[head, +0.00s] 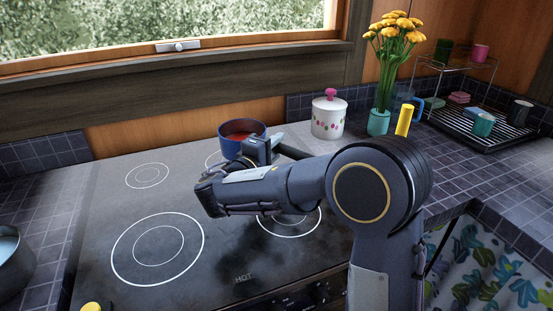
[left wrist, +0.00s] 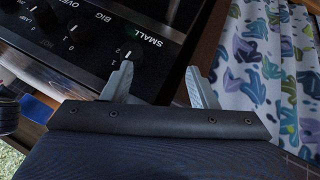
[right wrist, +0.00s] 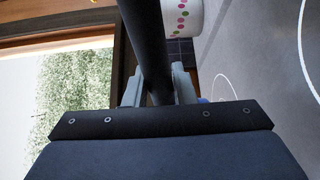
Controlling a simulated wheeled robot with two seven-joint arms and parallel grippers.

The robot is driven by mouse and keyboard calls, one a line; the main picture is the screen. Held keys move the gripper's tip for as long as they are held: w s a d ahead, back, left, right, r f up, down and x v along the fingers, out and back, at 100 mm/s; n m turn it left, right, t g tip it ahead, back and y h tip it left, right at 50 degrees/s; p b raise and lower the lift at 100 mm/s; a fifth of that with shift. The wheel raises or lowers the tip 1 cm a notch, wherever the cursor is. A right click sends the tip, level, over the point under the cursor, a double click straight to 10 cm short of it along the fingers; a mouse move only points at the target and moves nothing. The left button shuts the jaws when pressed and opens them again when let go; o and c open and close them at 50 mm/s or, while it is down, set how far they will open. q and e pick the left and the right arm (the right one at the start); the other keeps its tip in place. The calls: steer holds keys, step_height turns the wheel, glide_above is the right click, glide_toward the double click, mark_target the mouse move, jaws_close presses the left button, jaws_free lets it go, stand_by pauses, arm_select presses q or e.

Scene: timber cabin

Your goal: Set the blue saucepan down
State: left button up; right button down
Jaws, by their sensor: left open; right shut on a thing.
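The blue saucepan (head: 240,139), with something red inside, is upright at the back of the black stove top (head: 205,262), over the rear right ring. My right gripper (head: 262,148) is shut on its dark handle, which also runs between the fingers in the right wrist view (right wrist: 147,45). My arm hides part of the pan, so I cannot tell whether its base touches the stove. My left gripper (left wrist: 160,84) is open and empty in the left wrist view, near the stove's front panel and a patterned curtain; it is not in the head view.
A white lidded jar (head: 329,118) stands close right of the pan, then a vase of yellow flowers (head: 379,121) and a dish rack (head: 490,132). A dark pot (head: 15,265) is at the left edge. The left rings (head: 158,250) are clear.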

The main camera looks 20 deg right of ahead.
steer(key=f, duration=0.3)
steer(key=shift+w+d+f, duration=0.15)
steer(key=shift+w+d, duration=0.05)
steer(key=shift+w, duration=0.15)
steer(key=shift+f, duration=0.2)
steer(key=shift+f+b, duration=0.1)
steer(key=shift+b, duration=0.2)
steer(key=shift+f, duration=0.15)
steer(key=c, duration=1.2)
jaws_free()
steer(key=shift+r, duration=0.2)
steer(key=v, duration=1.2)
steer(key=shift+a, duration=0.1)
